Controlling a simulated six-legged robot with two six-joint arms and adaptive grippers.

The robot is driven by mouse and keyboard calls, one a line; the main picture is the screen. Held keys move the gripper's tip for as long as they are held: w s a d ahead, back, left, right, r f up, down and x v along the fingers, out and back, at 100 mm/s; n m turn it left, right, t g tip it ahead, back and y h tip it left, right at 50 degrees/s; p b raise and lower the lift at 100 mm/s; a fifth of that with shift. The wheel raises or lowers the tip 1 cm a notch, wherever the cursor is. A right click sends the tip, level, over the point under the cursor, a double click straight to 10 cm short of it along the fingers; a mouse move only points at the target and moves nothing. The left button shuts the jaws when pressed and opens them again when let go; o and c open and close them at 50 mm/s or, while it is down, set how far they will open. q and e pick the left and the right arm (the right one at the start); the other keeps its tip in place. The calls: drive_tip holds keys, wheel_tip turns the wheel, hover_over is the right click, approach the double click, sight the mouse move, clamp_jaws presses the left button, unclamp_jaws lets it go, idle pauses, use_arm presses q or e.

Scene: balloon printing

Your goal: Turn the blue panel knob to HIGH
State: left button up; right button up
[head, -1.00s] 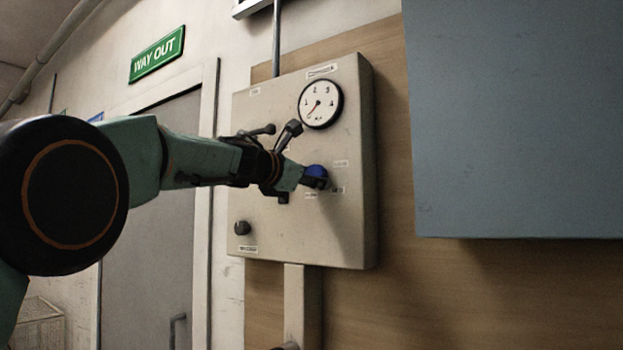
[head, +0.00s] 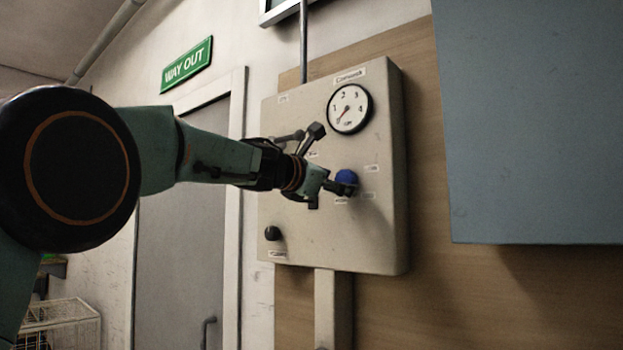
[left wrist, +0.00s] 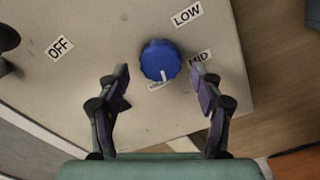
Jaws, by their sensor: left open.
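The blue knob (head: 347,177) is on the front of the pale control panel (head: 335,240). In the left wrist view the blue knob (left wrist: 160,60) has a white pointer mark aimed toward the bottom of the picture, at a small label (left wrist: 158,86) partly hidden and unreadable. The LOW label (left wrist: 187,14) is upper right of the knob, the MID label (left wrist: 200,58) right and the OFF label (left wrist: 59,47) left. My left gripper (head: 338,188) is open at the knob. Its fingers (left wrist: 159,72) stand apart on either side, with visible gaps to the knob. My right gripper is not in view.
A round gauge (head: 350,108) is above the knob, and a dark knob (head: 272,233) is at the panel's lower left. A large grey-blue box (head: 535,120) hangs to the right. A grey door (head: 185,230) and a WAY OUT sign (head: 187,64) are to the left.

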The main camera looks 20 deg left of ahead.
use_arm(q)
drive_tip(key=v, duration=1)
drive_tip(key=shift+w+d+f, duration=0.1)
drive_tip(key=shift+w+d, duration=0.05)
